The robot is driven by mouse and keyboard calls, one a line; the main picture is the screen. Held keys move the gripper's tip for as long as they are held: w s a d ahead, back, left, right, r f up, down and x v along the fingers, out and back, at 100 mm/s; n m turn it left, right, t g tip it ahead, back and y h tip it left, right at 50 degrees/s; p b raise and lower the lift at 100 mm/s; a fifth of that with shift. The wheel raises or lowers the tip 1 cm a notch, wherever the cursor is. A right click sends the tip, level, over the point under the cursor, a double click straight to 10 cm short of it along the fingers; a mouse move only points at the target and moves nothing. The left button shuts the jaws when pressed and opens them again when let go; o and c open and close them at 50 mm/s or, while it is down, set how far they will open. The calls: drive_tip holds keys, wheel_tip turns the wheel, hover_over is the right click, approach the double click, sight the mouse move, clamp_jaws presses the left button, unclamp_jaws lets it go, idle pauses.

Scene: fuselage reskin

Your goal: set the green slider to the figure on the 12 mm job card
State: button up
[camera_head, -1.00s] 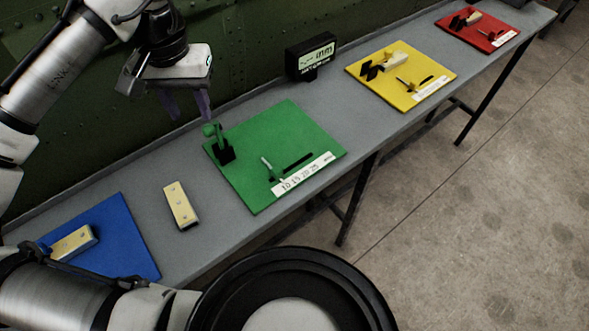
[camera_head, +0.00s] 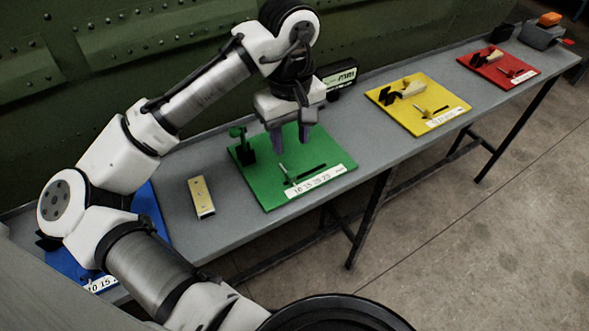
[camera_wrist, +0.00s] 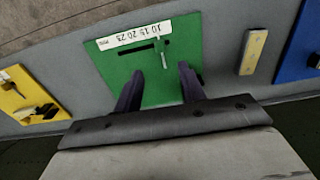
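The green board (camera_head: 270,190) lies on the grey bench. Its slider (camera_head: 285,175), a pale upright handle, stands at the left end of a dark slot (camera_head: 312,172), by the "10" of the white scale strip (camera_head: 315,181). In the wrist view the slider (camera_wrist: 164,50) is again at the "10" end. My gripper (camera_head: 290,140) is open and empty above the board. In the wrist view its fingers (camera_wrist: 159,82) are apart, with the slider beyond the tips. A black-framed sign (camera_head: 338,77) behind reads "mm"; its figure is unreadable, and I cannot tell if it is the job card.
A yellowish block (camera_head: 201,197) lies left of the board. The blue board (camera_head: 150,212) is partly behind my arm. The yellow (camera_head: 440,88) and red (camera_head: 520,78) boards lie to the right.

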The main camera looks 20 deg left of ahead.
sight(291, 174)
wheel_tip(291, 174, down, 10)
drive_tip(key=shift+f+p, duration=0.1)
drive_tip(key=shift+p, duration=0.3)
clamp_jaws()
drive_tip(key=shift+d, duration=0.1)
